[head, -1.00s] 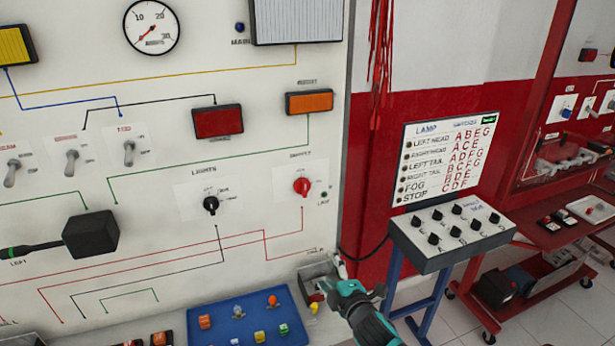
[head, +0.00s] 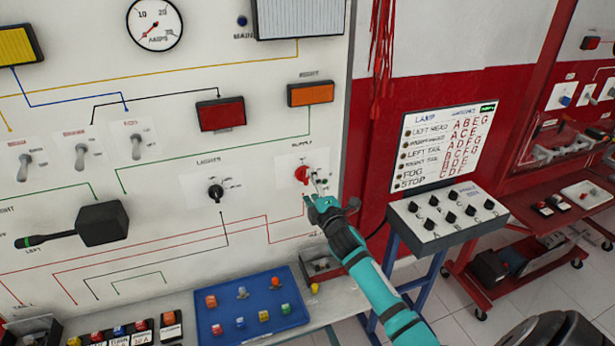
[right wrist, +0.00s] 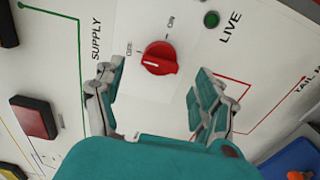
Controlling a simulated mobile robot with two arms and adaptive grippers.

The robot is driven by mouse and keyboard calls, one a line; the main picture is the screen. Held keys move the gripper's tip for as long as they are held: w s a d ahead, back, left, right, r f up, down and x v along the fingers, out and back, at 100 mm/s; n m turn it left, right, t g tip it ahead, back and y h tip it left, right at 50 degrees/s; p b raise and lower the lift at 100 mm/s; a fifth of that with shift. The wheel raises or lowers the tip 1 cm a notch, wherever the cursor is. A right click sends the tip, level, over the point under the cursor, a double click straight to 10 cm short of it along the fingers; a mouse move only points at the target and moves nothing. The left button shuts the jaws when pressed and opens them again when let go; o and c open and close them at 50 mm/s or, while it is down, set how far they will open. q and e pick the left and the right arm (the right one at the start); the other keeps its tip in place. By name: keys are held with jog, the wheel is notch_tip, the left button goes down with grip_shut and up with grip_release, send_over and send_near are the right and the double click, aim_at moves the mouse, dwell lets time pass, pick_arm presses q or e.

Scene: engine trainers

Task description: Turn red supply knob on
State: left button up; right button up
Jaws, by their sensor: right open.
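The red supply knob (head: 302,174) is on a white plate on the upright panel, under the "SUPPLY" label. My right gripper (head: 314,190) is just in front of and slightly below the knob. In the right wrist view its open fingers (right wrist: 156,82) are on either side of the knob's position, with a gap to each side and nothing held. My left gripper is not in view.
A dark green "LIVE" lamp (right wrist: 211,19) is beside the knob. The black lights knob (head: 215,192) is to the left. A blue tray (head: 250,308) with small coloured parts lies on the bench below. A sloped switch box (head: 446,218) stands at right.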

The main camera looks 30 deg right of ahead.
aim_at(307, 179)
jog(key=shift+x, duration=1.95)
jog(key=shift+c, duration=0.3)
jog(key=c, duration=1.1)
